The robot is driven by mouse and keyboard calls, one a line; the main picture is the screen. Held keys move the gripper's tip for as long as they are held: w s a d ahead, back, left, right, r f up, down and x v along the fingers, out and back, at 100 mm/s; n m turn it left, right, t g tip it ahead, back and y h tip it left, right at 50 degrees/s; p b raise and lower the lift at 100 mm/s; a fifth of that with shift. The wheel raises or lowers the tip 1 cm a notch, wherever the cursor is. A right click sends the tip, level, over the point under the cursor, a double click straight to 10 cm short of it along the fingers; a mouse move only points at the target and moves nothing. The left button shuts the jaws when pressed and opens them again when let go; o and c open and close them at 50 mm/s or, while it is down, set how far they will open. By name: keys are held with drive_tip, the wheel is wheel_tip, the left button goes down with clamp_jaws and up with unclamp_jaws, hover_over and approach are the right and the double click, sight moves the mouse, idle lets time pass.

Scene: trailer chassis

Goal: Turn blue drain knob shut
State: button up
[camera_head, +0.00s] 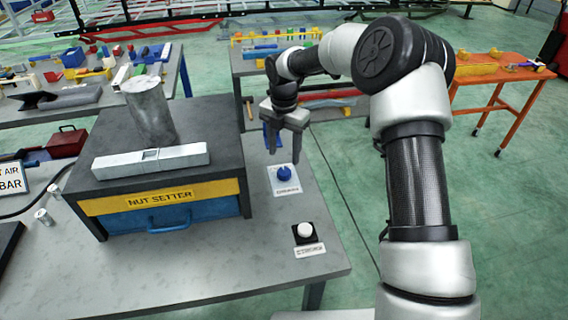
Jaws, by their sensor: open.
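The blue drain knob (284,173) sits on a white labelled plate (287,188) on the grey table, right of the nut setter box. Its label is too small to read for certain. My gripper (285,158) hangs from above with its fingers pointing down, just behind and above the knob. The fingers are spread apart with nothing seen between them. I cannot tell whether a finger touches the knob. Part of a blue item (271,135) shows behind the gripper, mostly hidden.
The dark nut setter box (160,196) carries a metal cylinder (149,112) and a metal bar (151,161), left of the knob. A white knob (305,230) on a black plate is nearer the front. The table's right edge is close to both knobs.

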wheel_tip(320, 180, up, 10)
drive_tip(key=shift+r, duration=0.2)
